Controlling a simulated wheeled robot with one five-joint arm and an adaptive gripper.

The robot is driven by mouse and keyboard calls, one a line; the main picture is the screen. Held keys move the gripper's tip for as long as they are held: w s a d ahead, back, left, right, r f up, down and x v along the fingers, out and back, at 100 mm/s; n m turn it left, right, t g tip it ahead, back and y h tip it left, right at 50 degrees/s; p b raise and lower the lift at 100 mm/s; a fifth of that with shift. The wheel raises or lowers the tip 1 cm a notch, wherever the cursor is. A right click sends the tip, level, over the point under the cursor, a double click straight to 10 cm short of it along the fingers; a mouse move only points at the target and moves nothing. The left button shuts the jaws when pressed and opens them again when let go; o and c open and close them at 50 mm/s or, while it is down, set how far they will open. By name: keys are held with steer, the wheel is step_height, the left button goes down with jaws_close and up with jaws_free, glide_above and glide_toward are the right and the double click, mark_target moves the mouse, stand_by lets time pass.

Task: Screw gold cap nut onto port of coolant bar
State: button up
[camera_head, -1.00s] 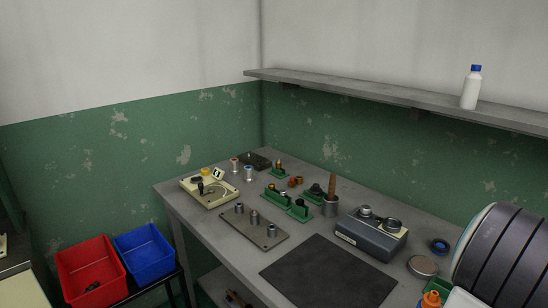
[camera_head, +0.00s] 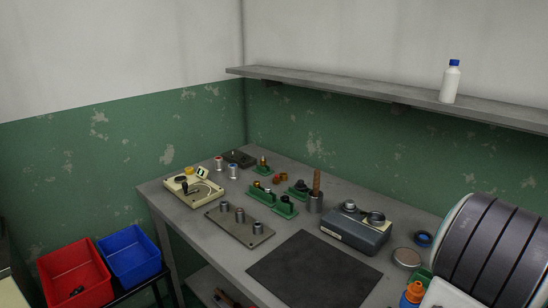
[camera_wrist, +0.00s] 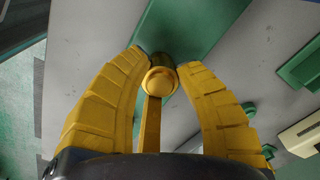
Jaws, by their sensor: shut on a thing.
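In the wrist view my gripper (camera_wrist: 163,66) has its yellow fingers closed in on a dark gold cylindrical piece (camera_wrist: 162,58), which looks like the gold cap nut. It sits between the fingertips. A yellow round part lies in front and covers some of it. Just beyond is a long green block (camera_wrist: 196,22), possibly the coolant bar. The gold piece overlaps its edge in this view; I cannot tell whether they touch, and no port is clearly seen. My gripper is not visible in the head view.
The wrist view shows another green block (camera_wrist: 301,66) and a cream box (camera_wrist: 302,139) at right. In the head view, the bench holds green stands (camera_head: 285,207), a steel peg plate (camera_head: 240,228), a grey instrument (camera_head: 356,229) and a bare dark mat (camera_head: 315,272). A ribbed drum (camera_head: 497,250) stands right.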

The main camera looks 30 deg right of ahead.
steer(key=shift+f+m, duration=0.1)
steer(key=shift+m, duration=1)
steer(key=o, duration=0.7)
steer(key=shift+r+p, duration=1.3)
steer(key=shift+r, duration=0.3)
steer(key=o, duration=0.7)
